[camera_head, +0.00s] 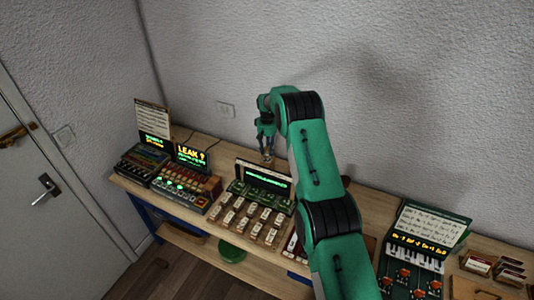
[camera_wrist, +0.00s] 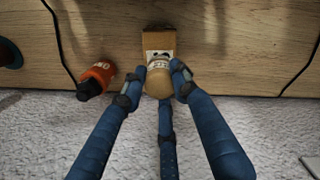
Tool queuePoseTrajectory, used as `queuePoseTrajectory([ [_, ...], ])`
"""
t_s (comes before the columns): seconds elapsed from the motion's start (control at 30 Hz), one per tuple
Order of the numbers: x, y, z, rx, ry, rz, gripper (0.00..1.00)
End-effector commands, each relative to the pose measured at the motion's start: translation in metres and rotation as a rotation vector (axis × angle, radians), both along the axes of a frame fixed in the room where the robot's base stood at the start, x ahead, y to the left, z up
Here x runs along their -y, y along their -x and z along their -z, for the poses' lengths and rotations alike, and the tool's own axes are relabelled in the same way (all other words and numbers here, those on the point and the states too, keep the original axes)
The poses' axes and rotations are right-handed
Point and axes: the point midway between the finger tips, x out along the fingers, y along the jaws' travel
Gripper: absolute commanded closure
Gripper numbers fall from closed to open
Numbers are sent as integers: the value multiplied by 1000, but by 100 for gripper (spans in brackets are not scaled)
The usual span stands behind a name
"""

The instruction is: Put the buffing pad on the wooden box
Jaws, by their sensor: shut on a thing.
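My gripper (camera_wrist: 161,80) shows its blue fingers closed around a small tan, rounded thing with a pale printed band, which I take to be the buffing pad (camera_wrist: 158,85). In the wrist view a small tan box (camera_wrist: 158,40), which looks like the wooden box, sits on the wood tabletop directly beyond the held pad. The pad overlaps the box's near edge in the picture; I cannot tell whether they touch. In the head view my gripper (camera_head: 267,146) is over the back of the bench, near the wall, with a small pale thing at its tips. The box is not clear there.
An orange bottle-like thing (camera_wrist: 96,79) is left of the gripper in the wrist view. Dark cables run along the tabletop (camera_wrist: 250,45). In the head view a green-screened console (camera_head: 262,182) stands in front of the gripper, with a lit "LEAK" display (camera_head: 191,156) to the left.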

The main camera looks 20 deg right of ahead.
Motion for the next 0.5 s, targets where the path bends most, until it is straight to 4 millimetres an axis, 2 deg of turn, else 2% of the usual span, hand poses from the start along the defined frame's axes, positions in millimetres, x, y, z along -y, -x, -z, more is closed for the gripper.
queuePoseTrajectory([
  [0.2,0,1,21,-3,0,0,91],
  [0.5,0,1,23,-2,0,0,91],
])
